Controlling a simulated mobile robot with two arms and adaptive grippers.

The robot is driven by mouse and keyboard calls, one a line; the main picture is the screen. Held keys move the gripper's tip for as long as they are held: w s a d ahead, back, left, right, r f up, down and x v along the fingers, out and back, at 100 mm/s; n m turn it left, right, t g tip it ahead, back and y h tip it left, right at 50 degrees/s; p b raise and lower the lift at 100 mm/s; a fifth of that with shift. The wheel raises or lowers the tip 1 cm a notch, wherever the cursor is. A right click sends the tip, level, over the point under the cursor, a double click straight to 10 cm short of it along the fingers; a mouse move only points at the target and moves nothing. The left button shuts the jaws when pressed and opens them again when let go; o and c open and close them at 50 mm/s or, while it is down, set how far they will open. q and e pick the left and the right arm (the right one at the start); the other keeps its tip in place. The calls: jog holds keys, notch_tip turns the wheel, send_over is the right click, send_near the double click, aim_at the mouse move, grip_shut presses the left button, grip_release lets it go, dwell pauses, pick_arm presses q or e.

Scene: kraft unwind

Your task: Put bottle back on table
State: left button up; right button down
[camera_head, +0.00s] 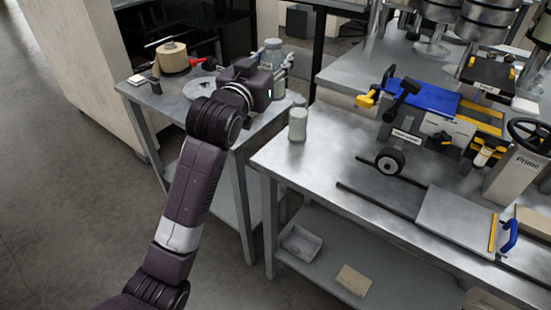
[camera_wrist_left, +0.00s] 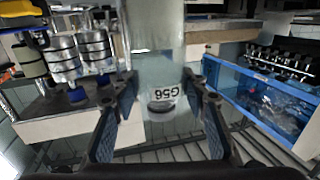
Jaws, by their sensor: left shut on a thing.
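My left gripper (camera_head: 284,66) is shut on a clear grey bottle (camera_head: 272,48) near the back right of the small left table (camera_head: 150,101). In the left wrist view the bottle (camera_wrist_left: 155,55) stands between the two fingers of the left gripper (camera_wrist_left: 160,92). My right gripper is not in view.
A tan roll (camera_head: 172,58), a red item (camera_head: 197,61) and a flat disc (camera_head: 198,89) lie on the small table. A blue and yellow machine (camera_head: 430,97) occupies the larger table.

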pick_arm(q)
jog(key=shift+d, duration=0.3)
notch_tip(320, 180, down, 19)
jog(key=shift+f, duration=0.15)
jog(key=o, duration=1.5)
jog(key=shift+f, duration=0.15)
jog(key=shift+o, duration=0.2)
